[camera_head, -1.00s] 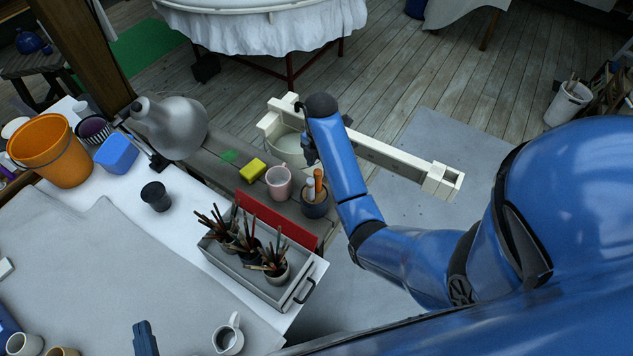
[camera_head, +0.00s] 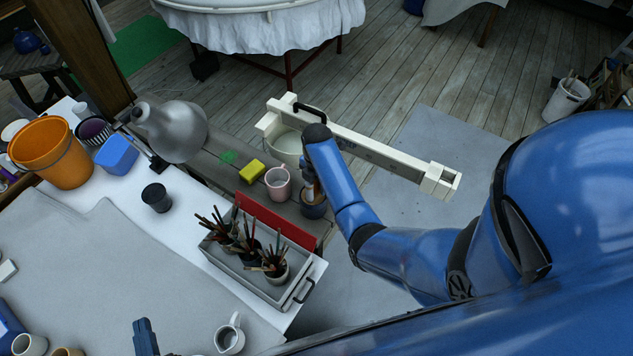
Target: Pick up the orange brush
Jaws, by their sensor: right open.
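The orange brush (camera_head: 318,192) stands in a small dark blue pot (camera_head: 314,211) on the grey bench. Only a bit of its handle shows beside my arm. My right gripper (camera_head: 307,178) is open at the top of this pot, close to the brush handles; its fingers are largely hidden by my wrist, and I cannot tell whether they touch the brush. My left gripper (camera_head: 145,338) shows only in part at the lower edge, over the grey cloth, and its jaws cannot be made out.
A pink mug (camera_head: 278,183) and a yellow sponge (camera_head: 252,171) stand left of the pot. A grey tray (camera_head: 240,272) with several brush pots and a red panel (camera_head: 275,222) lie in front. A white bucket (camera_head: 286,146) and a long cream beam (camera_head: 385,155) are behind.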

